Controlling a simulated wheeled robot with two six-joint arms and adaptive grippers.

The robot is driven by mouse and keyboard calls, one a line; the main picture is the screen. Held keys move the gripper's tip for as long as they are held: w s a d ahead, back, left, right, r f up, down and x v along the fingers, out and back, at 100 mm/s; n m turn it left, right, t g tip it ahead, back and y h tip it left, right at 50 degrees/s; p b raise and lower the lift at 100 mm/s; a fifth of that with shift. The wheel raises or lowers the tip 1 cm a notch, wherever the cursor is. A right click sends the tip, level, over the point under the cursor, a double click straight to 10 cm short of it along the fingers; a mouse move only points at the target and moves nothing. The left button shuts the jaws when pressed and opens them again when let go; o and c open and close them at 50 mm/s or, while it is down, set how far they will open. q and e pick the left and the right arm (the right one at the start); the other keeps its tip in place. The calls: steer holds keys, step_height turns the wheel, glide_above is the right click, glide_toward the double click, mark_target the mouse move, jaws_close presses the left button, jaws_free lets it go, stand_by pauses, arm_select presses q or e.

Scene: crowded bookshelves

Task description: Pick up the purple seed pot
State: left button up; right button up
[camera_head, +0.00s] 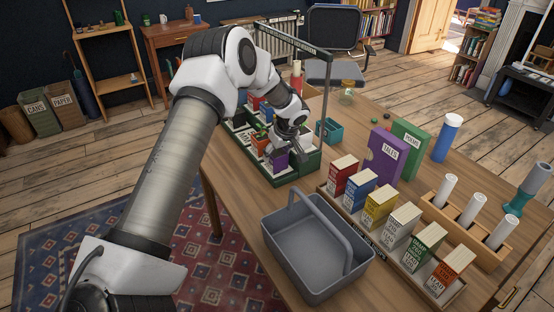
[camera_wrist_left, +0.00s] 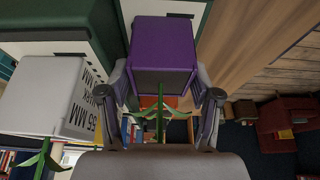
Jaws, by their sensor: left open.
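The purple seed pot (camera_head: 277,163) stands at the near corner of a green tray (camera_head: 299,175), partly behind my gripper. In the left wrist view the purple pot (camera_wrist_left: 164,42) is a square block with a dark face, and a green sprout (camera_wrist_left: 158,115) shows in front of it. My left gripper (camera_head: 291,152) is open just above the purple pot. In the left wrist view the fingers of my left gripper (camera_wrist_left: 164,84) lie to either side of the pot; I cannot tell whether they touch it. My right gripper is out of view.
An orange pot (camera_head: 259,142) stands close beside the purple one. A white pot (camera_wrist_left: 45,95) with lettering is left of the fingers. A dark frame (camera_head: 290,40) rises over the tray. A grey basket (camera_head: 316,262) and a row of boxes (camera_head: 403,223) stand nearer.

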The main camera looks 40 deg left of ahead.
arm_select(q)
steer(key=shift+r, duration=0.1)
steer(key=c, duration=0.9)
steer(key=shift+r, duration=0.15)
steer(key=shift+c, duration=0.2)
